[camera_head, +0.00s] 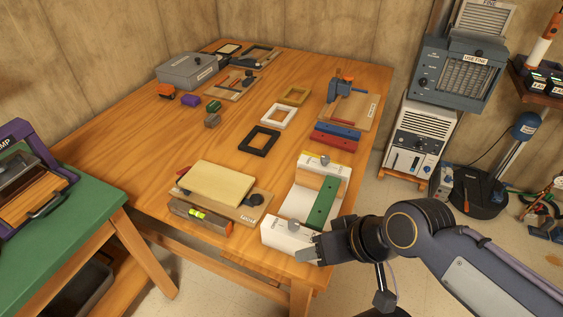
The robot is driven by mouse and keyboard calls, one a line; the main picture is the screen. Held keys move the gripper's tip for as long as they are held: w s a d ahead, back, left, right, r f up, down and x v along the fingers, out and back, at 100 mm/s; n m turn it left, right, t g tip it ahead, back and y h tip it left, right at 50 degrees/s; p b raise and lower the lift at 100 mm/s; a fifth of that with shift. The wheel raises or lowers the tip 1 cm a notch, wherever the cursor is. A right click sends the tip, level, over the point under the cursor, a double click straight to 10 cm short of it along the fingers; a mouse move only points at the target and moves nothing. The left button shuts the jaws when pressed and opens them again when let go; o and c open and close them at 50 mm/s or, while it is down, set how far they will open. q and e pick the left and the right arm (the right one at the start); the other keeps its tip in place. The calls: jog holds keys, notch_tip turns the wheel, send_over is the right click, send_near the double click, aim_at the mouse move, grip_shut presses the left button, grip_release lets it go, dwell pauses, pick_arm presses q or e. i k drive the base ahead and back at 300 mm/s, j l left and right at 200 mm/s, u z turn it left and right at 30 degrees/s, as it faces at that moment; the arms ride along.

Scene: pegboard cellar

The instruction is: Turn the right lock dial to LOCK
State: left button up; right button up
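A white fixture with a green strip (323,200) stands at the near right corner of the table. Its near white end block (280,237) bears a small grey knob (294,225) on top and dark lettering too small to read. Its far white end block (338,172) bears another grey knob (325,160) beside a yellow band. I cannot tell which knob is the right lock dial or where either points. My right gripper (309,249) is at the near block's right end, close to the near knob; its fingertips are partly hidden. My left gripper is out of view.
The wooden table (225,140) holds a tan board with a level (200,215) left of the fixture. Blue and red bars (336,132) and a clamp board (347,104) lie behind it. Small frames (259,139) lie mid-table.

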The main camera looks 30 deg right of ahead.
aim_at(325, 160)
jog(key=z, duration=1.25)
